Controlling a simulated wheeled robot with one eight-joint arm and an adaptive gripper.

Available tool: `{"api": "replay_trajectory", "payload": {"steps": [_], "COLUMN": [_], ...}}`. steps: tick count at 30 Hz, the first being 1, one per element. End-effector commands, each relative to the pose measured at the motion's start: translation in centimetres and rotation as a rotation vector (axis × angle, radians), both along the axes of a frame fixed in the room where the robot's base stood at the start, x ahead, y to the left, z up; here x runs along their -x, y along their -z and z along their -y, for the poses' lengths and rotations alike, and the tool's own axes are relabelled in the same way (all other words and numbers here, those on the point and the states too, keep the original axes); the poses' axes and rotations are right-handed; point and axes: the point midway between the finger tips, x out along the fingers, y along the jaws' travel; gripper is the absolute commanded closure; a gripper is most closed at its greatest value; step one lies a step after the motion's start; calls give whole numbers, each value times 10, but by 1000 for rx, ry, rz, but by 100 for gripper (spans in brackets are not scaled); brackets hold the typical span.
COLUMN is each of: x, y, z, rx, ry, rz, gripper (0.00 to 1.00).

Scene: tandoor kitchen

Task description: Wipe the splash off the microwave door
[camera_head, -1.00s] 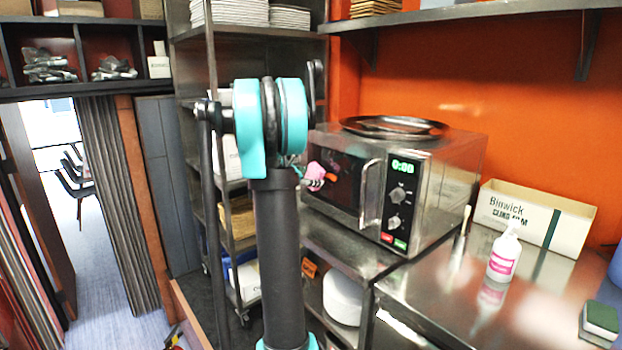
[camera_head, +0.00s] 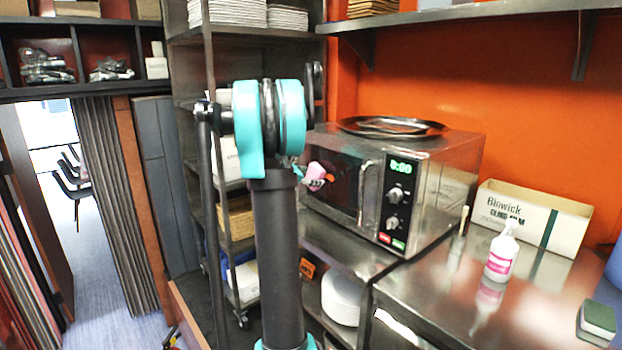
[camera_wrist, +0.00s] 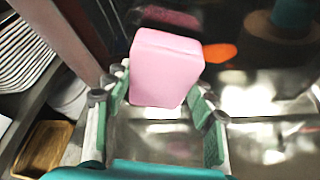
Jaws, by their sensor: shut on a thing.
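The microwave (camera_head: 425,190) stands on a steel counter with its door (camera_head: 340,185) shut. A small orange splash (camera_head: 330,178) marks the dark door glass; it also shows in the wrist view (camera_wrist: 221,52), just right of the sponge. My gripper (camera_wrist: 158,98) is shut on a pink sponge (camera_wrist: 165,65), whose far end points at the door. In the head view the sponge (camera_head: 316,171) overlaps the door beside the splash. I cannot tell whether it touches the glass. My arm hides most of the gripper in the head view.
A round metal tray (camera_head: 391,127) lies on the microwave. The door handle (camera_head: 368,193) stands out right of the splash. A white bottle (camera_head: 501,258), a cardboard box (camera_head: 532,217) and a green sponge (camera_head: 598,319) are on the right counter. A rack (camera_head: 215,190) stands left.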

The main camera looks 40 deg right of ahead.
Motion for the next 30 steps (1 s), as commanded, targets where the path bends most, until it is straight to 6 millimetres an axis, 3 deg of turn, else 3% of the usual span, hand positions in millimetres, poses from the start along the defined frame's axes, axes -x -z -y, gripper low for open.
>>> {"api": "replay_trajectory", "payload": {"steps": [17,30], "x": [3,36], "y": [0,0], "z": [7,10], "rx": [0,0], "ry": [0,1], "rz": [0,0], "gripper": [69,69]}}
